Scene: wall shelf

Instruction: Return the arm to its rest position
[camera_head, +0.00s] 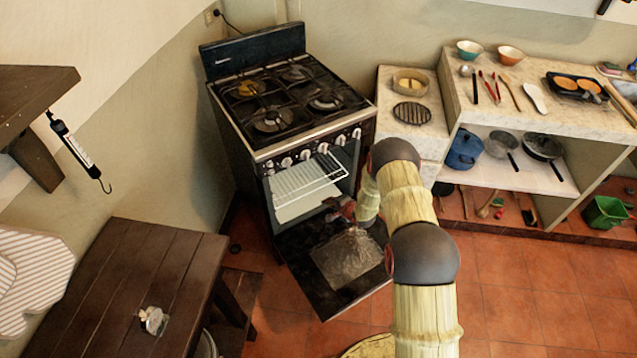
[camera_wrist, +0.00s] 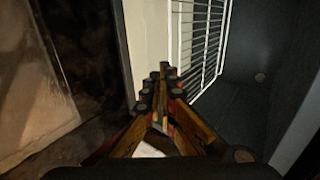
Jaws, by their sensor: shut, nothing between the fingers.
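My arm reaches from the bottom of the head view toward the stove. My gripper (camera_head: 343,211) is at the oven's opening, just above the lowered oven door (camera_head: 345,258). In the wrist view my gripper (camera_wrist: 162,78) is shut, its fingertips together with nothing between them. The fingertips point into the oven, with the wire rack (camera_wrist: 203,45) ahead and to the right. The door's inner face (camera_wrist: 40,75) shows at the left of the wrist view. Whether the gripper touches the oven is not clear.
The stove (camera_head: 290,110) stands against the wall, its door open low over the tiled floor. A dark wooden table (camera_head: 130,270) is at the left. A stone counter (camera_head: 560,110) with utensils and pans is at the right. Floor right of my arm is clear.

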